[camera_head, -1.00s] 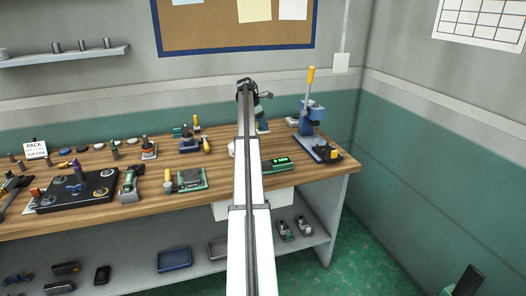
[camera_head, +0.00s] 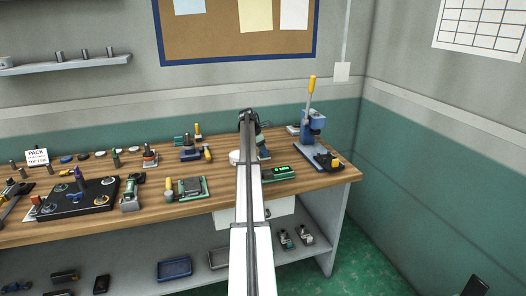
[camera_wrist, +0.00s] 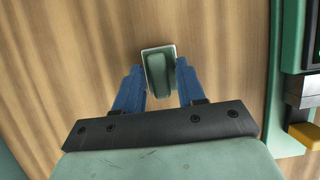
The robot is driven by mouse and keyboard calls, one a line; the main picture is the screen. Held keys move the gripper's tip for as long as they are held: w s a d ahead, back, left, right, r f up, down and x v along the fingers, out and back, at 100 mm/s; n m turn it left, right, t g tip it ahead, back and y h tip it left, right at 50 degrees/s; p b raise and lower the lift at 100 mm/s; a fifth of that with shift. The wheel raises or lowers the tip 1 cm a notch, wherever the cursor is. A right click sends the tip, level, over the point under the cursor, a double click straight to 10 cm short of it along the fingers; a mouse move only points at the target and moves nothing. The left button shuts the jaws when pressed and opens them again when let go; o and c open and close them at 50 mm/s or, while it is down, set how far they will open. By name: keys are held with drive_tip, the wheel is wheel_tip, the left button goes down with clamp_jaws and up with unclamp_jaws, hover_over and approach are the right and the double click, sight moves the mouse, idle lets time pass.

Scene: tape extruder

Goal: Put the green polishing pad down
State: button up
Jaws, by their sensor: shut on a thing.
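The green polishing pad (camera_wrist: 158,74) is a small green block on a pale base plate, seen from above in the wrist view. My gripper (camera_wrist: 159,66) has its two blue fingers on either side of it, shut on it. The wood bench top shows beneath and around the pad. Whether the pad touches the wood cannot be told. In the head view my gripper (camera_head: 263,146) is low over the right part of the bench, beside my arm, and the pad cannot be made out there.
A green device with a lit display (camera_head: 279,173) stands just in front and to the right. A blue lever press (camera_head: 312,125) stands further right. A black fixture plate (camera_head: 78,199) and a green-framed block (camera_head: 187,189) lie to the left.

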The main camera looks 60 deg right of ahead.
drive_tip(key=shift+f, duration=0.15)
drive_tip(key=o, duration=1)
drive_tip(key=v, duration=1.2)
